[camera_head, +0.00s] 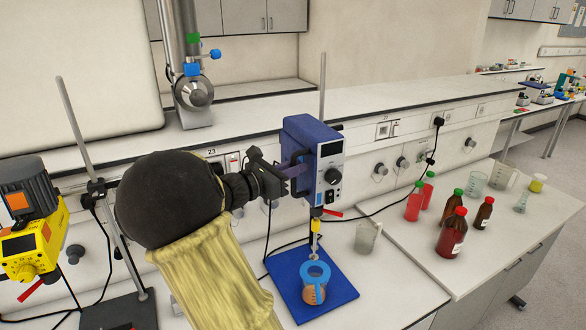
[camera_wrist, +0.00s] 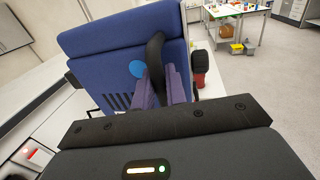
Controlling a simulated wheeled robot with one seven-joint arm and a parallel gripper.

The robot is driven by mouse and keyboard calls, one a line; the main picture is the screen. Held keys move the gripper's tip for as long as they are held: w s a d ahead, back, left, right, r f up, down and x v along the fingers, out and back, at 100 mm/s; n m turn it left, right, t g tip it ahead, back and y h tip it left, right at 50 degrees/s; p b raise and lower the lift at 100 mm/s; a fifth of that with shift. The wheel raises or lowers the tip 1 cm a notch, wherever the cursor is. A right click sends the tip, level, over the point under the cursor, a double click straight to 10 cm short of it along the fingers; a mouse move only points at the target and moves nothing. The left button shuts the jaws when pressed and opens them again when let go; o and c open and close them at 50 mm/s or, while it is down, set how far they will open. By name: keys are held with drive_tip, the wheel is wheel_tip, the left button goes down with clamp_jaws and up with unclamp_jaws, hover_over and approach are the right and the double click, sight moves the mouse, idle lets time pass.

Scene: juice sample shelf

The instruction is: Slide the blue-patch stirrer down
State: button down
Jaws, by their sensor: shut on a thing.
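The blue-patch stirrer (camera_head: 306,137) is a blue box with a pale front panel, mounted on an upright rod above a blue base plate (camera_head: 340,290). Its round blue patch (camera_wrist: 137,68) and a black curved handle (camera_wrist: 154,50) show in the wrist view. Its thin shaft (camera_head: 315,238) hangs down, with the pale lower end at about the mouth of a blue-topped beaker (camera_head: 314,273) holding orange liquid. I cannot tell whether it dips inside. My gripper (camera_head: 298,168) reaches the stirrer from the left. Its purple fingers, also in the wrist view (camera_wrist: 164,82), are shut on the handle.
A yellow stirrer (camera_head: 35,225) stands at the left on its own rod. An empty clear beaker (camera_head: 367,237) stands right of the base plate. Red and brown bottles (camera_head: 451,232) and glassware fill the right bench. A black cable crosses the bench behind.

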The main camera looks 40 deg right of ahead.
wheel_tip(320, 180, down, 18)
drive_tip(key=b, duration=1)
drive_tip(key=shift+r+b, duration=0.25)
drive_tip(key=shift+b, duration=0.05)
drive_tip(key=shift+a+f, duration=0.1)
drive_tip(key=c, duration=1.5)
unclamp_jaws()
drive_tip(key=a+b, duration=0.1)
drive_tip(key=a, duration=0.4)
drive_tip(key=a+b, duration=0.1)
drive_tip(key=a, duration=0.5)
drive_tip(key=w+a+b, duration=0.1)
drive_tip(key=a, duration=0.5)
drive_tip(key=shift+a+b, duration=0.15)
drive_tip(key=shift+b, duration=0.2)
